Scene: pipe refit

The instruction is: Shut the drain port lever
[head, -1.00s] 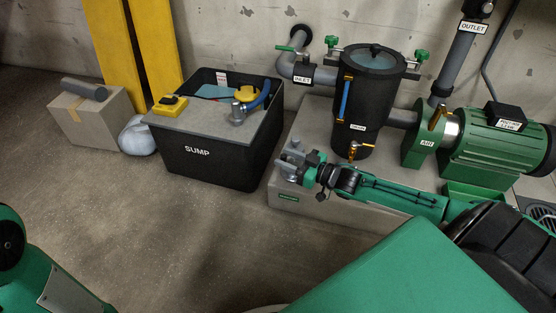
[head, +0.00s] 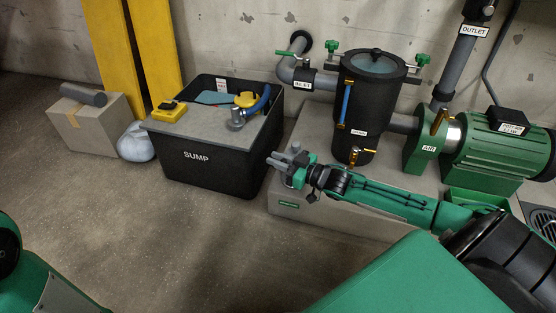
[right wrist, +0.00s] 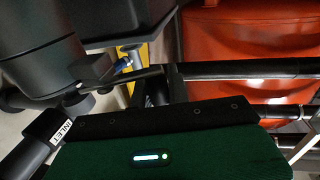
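The black strainer pot (head: 368,112) stands on the grey plinth (head: 300,205). A small brass drain port with its lever (head: 357,153) sticks out low on the pot's front. My right gripper (head: 280,160) is left of the drain port, clearly apart from it, near the sump tub's right side. Its grey fingers point left; their gap is too small to judge, and I see nothing held. My left gripper is out of view; only part of my left arm shows.
The black sump tub (head: 215,172) stands left of the plinth. A grey inlet pipe (head: 290,72) enters the pot. A green pump motor (head: 495,155) is at the right. A cardboard box (head: 85,125) and white bag (head: 137,142) sit far left. The front floor is clear.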

